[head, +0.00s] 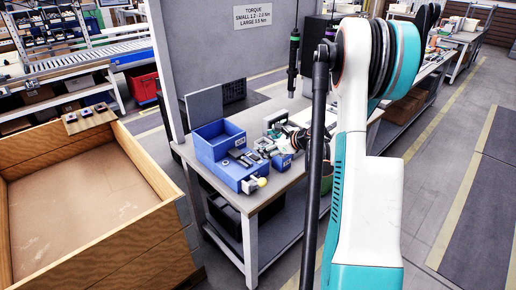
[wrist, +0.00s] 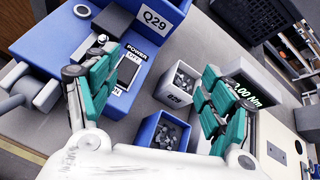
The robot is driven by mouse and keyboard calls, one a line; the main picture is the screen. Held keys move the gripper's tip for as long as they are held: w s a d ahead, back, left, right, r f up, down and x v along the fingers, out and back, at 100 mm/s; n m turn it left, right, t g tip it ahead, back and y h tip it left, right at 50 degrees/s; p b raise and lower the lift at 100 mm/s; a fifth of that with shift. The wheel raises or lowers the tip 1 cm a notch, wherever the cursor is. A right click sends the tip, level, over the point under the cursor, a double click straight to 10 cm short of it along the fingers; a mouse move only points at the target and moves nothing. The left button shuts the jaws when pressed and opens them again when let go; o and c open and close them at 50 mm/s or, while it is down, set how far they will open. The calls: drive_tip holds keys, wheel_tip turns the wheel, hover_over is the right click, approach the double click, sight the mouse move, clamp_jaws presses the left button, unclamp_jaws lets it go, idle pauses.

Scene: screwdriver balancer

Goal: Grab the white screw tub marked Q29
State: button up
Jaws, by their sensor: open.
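The white screw tub (wrist: 174,98) marked Q29 stands on the workbench in the wrist view, with grey screws in it. My gripper (wrist: 160,64) is open and empty, with its teal-padded fingers to the left and right of the tub in the picture. The tub shows in the gap, nearer the right finger. I cannot tell the height of the fingertips above it. In the head view my arm covers part of the bench, and I cannot make out the tub there.
A blue tub of screws (wrist: 160,133) stands just below the white one in the wrist view. A torque display (wrist: 243,92) is close at right. The workbench (head: 272,186) has a hanging screwdriver (head: 293,62) above it.

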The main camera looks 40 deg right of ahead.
drive_tip(key=s+d+f+m+t, duration=0.2)
drive_tip(key=d+m, duration=0.2)
drive_tip(key=d, duration=0.4)
drive_tip(key=b, duration=0.2)
approach(259, 142)
drive_tip(key=shift+w+m, duration=0.3)
drive_tip(key=shift+w, duration=0.75)
drive_tip(key=b+x, duration=0.1)
drive_tip(key=x, duration=0.1)
drive_tip(key=f+b+x, duration=0.1)
drive_tip(key=x, duration=0.2)
drive_tip(key=shift+s, duration=0.1)
drive_tip(key=c, duration=1.3)
